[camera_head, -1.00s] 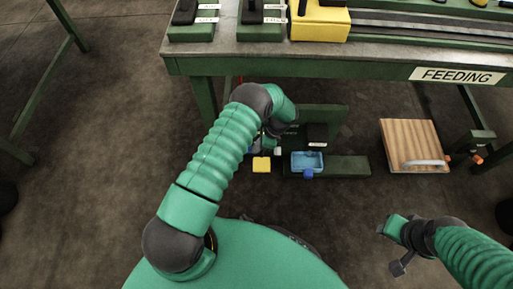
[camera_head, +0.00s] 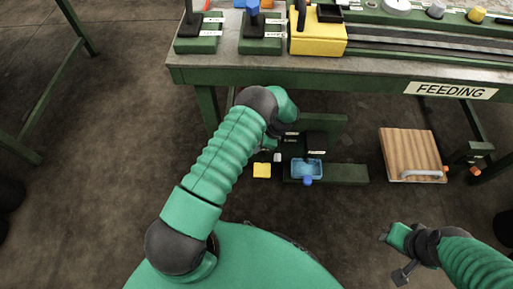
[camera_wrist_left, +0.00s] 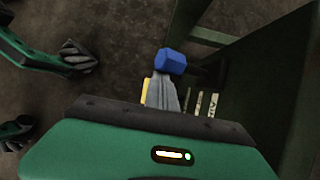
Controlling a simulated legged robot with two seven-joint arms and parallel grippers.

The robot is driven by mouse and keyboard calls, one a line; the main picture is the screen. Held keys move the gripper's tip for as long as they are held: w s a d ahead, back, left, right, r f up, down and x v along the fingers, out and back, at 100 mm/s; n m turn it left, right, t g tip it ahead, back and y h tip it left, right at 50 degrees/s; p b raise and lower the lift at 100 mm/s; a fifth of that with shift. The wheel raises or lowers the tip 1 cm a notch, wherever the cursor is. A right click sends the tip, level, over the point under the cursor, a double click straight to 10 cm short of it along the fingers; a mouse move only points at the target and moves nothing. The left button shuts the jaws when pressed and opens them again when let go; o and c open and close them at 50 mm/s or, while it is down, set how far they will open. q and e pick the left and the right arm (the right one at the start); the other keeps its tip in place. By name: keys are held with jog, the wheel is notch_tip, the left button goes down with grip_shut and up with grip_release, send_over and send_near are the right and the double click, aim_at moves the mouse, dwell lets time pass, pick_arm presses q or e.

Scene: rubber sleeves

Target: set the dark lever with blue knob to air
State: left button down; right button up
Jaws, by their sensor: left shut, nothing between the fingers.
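A dark lever with a blue knob (camera_head: 253,6) stands on a green base with white labels on the bench top. In the left wrist view a blue knob (camera_wrist_left: 171,61) is at the tips of my left gripper (camera_wrist_left: 165,80), whose fingers are shut and empty. I cannot tell whether they touch. White labels (camera_wrist_left: 213,104) show beside the fingers, one reading roughly "AIR". In the head view my left gripper (camera_head: 268,144) is mostly hidden by its arm. My right gripper (camera_head: 399,252) hangs at lower right.
The bench edge and "FEEDING" sign (camera_head: 450,90) are above the low green unit (camera_head: 345,173). A yellow block (camera_head: 262,170) is near my left gripper. A wooden panel with a handle (camera_head: 410,152) stands to the right. The floor between is clear.

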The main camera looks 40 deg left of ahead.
pick_arm(q)
jog(key=w+d+r, duration=0.1)
jog(key=w+d, duration=0.6)
jog(key=d, duration=0.3)
jog(key=shift+w, duration=0.35)
jog(key=shift+s, duration=0.1)
